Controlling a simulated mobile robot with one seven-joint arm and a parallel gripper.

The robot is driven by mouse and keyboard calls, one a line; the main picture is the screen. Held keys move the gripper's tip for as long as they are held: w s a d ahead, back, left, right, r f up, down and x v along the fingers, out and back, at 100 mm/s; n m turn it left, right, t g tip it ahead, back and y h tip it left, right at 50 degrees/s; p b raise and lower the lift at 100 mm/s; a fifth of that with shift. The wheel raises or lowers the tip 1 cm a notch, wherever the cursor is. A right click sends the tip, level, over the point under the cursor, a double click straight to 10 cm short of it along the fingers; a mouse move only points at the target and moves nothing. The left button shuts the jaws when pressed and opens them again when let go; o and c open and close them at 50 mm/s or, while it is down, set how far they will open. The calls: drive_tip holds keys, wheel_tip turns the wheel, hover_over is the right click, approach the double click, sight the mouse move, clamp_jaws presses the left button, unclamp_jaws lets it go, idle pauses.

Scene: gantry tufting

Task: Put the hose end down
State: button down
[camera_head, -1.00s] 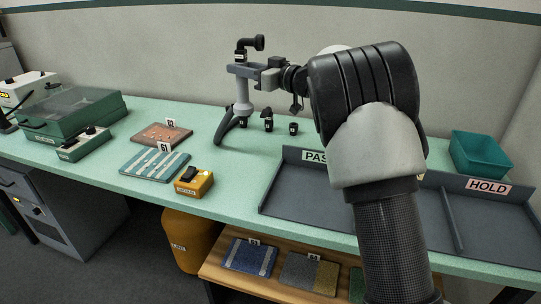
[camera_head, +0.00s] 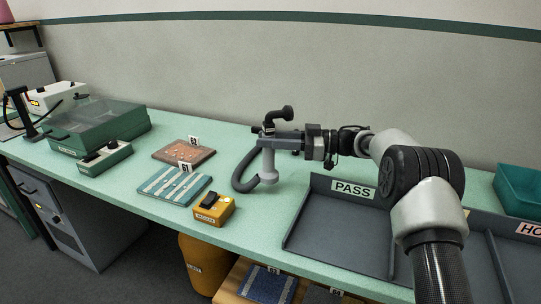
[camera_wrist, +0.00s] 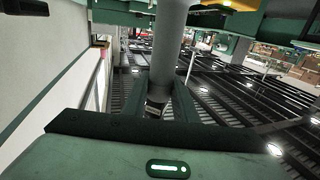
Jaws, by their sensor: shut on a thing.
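The hose end is a pale grey upright tube (camera_head: 268,160) with a black elbow (camera_head: 283,114) above it. A dark hose (camera_head: 239,177) bends round from its lower end to the left, low over the green bench (camera_head: 250,207). My gripper (camera_head: 271,139) is shut on the tube from the right side. In the wrist view the grey tube (camera_wrist: 170,50) stands between my two dark jaws (camera_wrist: 166,106). The tube looks upright, its lower end close to the bench top. I cannot tell whether it touches. My gripper and wrist hide part of the bench behind.
Left of the hose lie a striped sample (camera_head: 173,187) and a brown sample (camera_head: 176,152). An orange switch box (camera_head: 214,211) stands at the front edge. The grey PASS tray (camera_head: 340,235) is to the right, a teal bin (camera_head: 520,190) farther right. Bare bench lies around the hose.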

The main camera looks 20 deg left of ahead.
sight(270, 152)
drive_tip(key=shift+f, duration=1.85)
drive_tip(key=shift+f+b, duration=0.15)
drive_tip(key=shift+b, duration=0.15)
drive_tip(key=c, duration=1.4)
unclamp_jaws()
drive_tip(key=shift+f, duration=0.1)
